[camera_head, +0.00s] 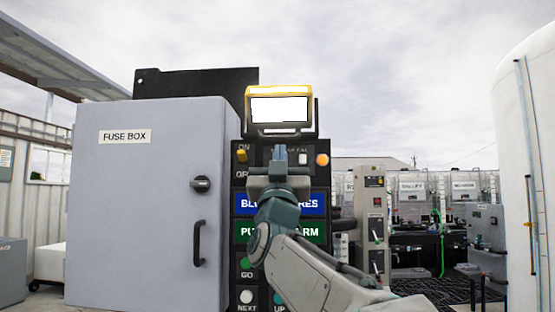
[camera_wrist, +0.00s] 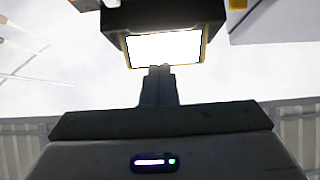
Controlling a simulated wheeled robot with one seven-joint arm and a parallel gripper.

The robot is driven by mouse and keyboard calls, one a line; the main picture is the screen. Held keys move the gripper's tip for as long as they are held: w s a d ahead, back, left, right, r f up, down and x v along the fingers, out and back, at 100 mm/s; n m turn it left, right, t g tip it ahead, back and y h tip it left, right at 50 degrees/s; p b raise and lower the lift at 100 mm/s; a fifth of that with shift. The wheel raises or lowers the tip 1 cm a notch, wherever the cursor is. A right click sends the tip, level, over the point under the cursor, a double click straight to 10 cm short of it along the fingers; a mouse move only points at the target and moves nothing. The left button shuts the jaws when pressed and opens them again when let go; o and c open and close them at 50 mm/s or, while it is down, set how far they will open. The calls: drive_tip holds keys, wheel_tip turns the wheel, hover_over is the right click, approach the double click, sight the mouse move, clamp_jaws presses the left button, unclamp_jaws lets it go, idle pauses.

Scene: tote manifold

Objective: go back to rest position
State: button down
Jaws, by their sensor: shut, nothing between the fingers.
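My gripper (camera_head: 281,152) is raised in front of the control panel (camera_head: 241,206) in the head view, its fingers pointing up. The fingers are shut with nothing between them; they also show in the wrist view (camera_wrist: 160,69), just below the lit screen in that picture. The screen (camera_head: 279,109) has a yellow top edge and a blank white face. It also shows in the wrist view (camera_wrist: 163,47). My gripper and arm hide part of the panel's labels and controls. I cannot tell whether the fingertips touch the panel.
A grey fuse box (camera_head: 150,220) with a black handle (camera_head: 198,243) stands left of the panel. Right of it are a grey post with controls (camera_head: 374,220) and several clear totes. A large white tank (camera_head: 528,170) stands at the far right. Open sky is above.

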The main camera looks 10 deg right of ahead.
drive_tip(key=w+b+v, duration=0.1)
drive_tip(key=b+v, duration=0.1)
drive_tip(key=v, duration=0.5)
drive_tip(key=shift+f+y, duration=0.3)
drive_tip(key=shift+f, duration=0.1)
drive_tip(key=shift+s+a, duration=0.1)
drive_tip(key=shift+a, duration=0.05)
wheel_tip(320, 180, down, 27)
drive_tip(key=w+n+g+y+p, duration=0.1)
drive_tip(key=n+g+y+p, duration=0.1)
drive_tip(key=n+g+y, duration=0.55)
drive_tip(key=s+d+f+m+g, duration=0.2)
drive_tip(key=s+f+g, duration=0.6)
drive_tip(key=s+f, duration=0.3)
drive_tip(key=s+d+f+m+g+h+p, duration=0.1)
drive_tip(key=s+d+f+m+g, duration=0.1)
drive_tip(key=s+f+g, duration=0.7)
wheel_tip(320, 180, down, 4)
drive_tip(key=s+m, duration=0.1)
drive_tip(key=s, duration=0.1)
drive_tip(key=shift+s+d+f, duration=0.15)
drive_tip(key=shift+s+d, duration=0.15)
